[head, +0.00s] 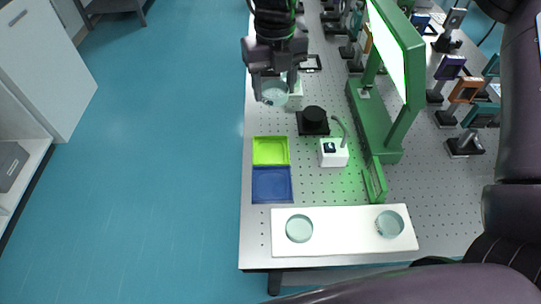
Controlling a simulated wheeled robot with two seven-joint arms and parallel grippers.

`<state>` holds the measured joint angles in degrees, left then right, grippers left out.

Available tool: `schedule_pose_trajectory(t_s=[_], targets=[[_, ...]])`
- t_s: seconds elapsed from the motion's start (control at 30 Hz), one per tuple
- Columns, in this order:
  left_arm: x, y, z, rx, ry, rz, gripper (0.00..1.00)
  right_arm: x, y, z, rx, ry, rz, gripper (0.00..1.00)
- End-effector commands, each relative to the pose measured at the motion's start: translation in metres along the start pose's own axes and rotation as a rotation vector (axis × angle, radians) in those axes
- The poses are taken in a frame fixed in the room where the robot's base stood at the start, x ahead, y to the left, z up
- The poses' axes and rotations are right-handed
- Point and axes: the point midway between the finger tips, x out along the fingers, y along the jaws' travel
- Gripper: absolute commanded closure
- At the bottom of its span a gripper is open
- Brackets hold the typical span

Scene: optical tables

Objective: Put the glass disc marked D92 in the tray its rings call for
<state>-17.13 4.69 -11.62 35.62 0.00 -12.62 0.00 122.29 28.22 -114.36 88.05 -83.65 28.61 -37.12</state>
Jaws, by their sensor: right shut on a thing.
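My right gripper (273,80) hangs at the top centre with its fingers pointing toward the viewer. It is shut on a pale glass disc (274,95), held over the left edge of the table. No marking is readable on this disc. Two more glass discs lie on a white board at the near end, one at its left (299,228) and one at its right (390,224); their marks are too small to read. A yellow-green tray (270,151) and a blue tray (272,185) sit side by side along the left table edge, both empty. My left gripper is not in view.
A black round stand (314,118) and a white box with a bent neck (334,152) stand right of the trays. A tall green frame with a white panel (400,60) rises beyond them. Several optic mounts crowd the right. The white board (345,232) is clear between its discs.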

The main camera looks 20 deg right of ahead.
Motion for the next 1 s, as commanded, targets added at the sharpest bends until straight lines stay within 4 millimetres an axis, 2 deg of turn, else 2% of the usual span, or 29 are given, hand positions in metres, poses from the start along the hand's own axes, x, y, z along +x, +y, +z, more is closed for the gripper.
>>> schedule_pose_trajectory(t_s=[0.1, 0.2, 0.33, 0.43, 0.57, 0.8, 1.0], targets=[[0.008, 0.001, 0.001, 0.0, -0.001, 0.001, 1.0, -0.001, 0.003, 0.003, -0.237, -0.005, -0.001, 0.74], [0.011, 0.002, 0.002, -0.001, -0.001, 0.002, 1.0, -0.003, 0.004, 0.005, -0.38, -0.007, -0.001, 0.74], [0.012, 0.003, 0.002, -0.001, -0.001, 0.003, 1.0, -0.003, 0.005, 0.006, -0.483, -0.007, -0.001, 0.74], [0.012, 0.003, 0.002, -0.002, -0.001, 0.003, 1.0, 0.007, 0.005, 0.006, -0.508, -0.004, -0.002, 0.74], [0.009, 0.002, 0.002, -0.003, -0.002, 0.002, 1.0, 0.037, 0.005, 0.005, -0.511, -0.001, -0.001, 0.74], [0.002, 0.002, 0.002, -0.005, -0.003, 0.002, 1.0, 0.101, 0.005, 0.005, -0.509, -0.001, -0.002, 0.74], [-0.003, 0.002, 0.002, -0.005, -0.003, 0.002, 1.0, 0.141, 0.005, 0.006, -0.508, -0.004, -0.001, 0.74]])
